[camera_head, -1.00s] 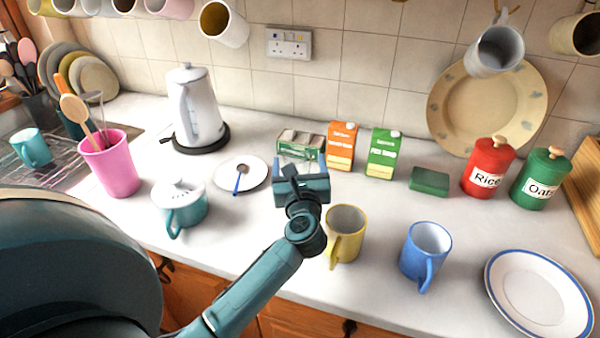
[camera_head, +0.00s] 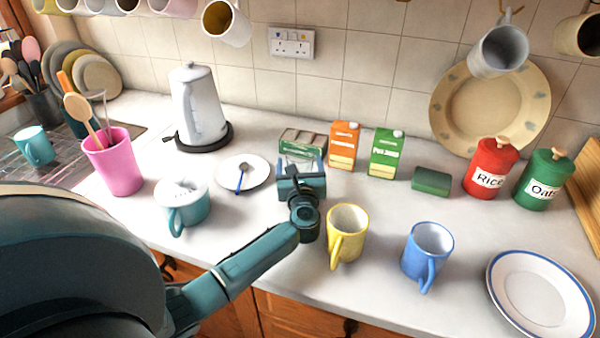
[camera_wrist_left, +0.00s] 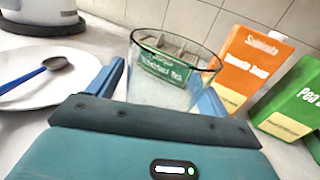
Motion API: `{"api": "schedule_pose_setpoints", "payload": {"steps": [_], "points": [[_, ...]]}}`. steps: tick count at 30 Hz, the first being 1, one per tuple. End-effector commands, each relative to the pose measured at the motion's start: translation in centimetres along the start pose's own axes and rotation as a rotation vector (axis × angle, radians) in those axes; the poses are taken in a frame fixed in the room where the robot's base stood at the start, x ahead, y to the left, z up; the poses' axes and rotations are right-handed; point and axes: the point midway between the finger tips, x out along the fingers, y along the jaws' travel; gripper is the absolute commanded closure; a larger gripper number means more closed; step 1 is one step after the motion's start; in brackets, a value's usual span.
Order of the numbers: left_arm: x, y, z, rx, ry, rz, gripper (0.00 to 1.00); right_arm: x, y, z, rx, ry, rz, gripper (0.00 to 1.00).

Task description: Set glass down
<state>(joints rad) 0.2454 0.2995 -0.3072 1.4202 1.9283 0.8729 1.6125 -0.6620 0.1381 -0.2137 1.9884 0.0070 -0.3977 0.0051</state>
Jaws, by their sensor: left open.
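A clear drinking glass (camera_wrist_left: 172,88) with a dark rim stands upright in the left wrist view, between the two blue fingers of my left gripper (camera_wrist_left: 160,95). The jaws are open around it, and whether a finger touches the glass cannot be told. In the head view, my left gripper (camera_head: 300,168) is low over the white worktop (camera_head: 270,215), right of the saucer (camera_head: 258,172). The glass is hard to make out there, and its base is hidden by the gripper. My right gripper is not in view.
Just behind the glass are a green-labelled box (camera_head: 301,142), an orange carton (camera_head: 343,147) and a green carton (camera_head: 386,154). A yellow mug (camera_head: 347,235) stands close on the right, with a blue mug (camera_head: 427,255) beyond.

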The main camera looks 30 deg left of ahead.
Motion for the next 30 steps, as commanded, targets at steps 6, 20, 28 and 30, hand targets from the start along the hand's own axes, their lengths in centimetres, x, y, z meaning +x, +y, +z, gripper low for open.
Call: {"api": "schedule_pose_setpoints", "payload": {"steps": [6, 20, 28, 30], "points": [[0.08, 0.0, -0.02, 0.0, 0.0, 0.0, 0.21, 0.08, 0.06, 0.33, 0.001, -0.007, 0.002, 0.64], [0.05, -0.01, -0.01, 0.0, 0.0, 0.0, 0.58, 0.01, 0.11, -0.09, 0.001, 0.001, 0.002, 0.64], [0.06, -0.02, 0.07, 0.0, -0.001, 0.0, 0.79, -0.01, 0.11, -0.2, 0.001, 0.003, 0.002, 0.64], [0.06, -0.02, 0.07, 0.0, -0.001, 0.0, 0.79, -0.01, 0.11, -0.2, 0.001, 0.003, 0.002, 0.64]]}}
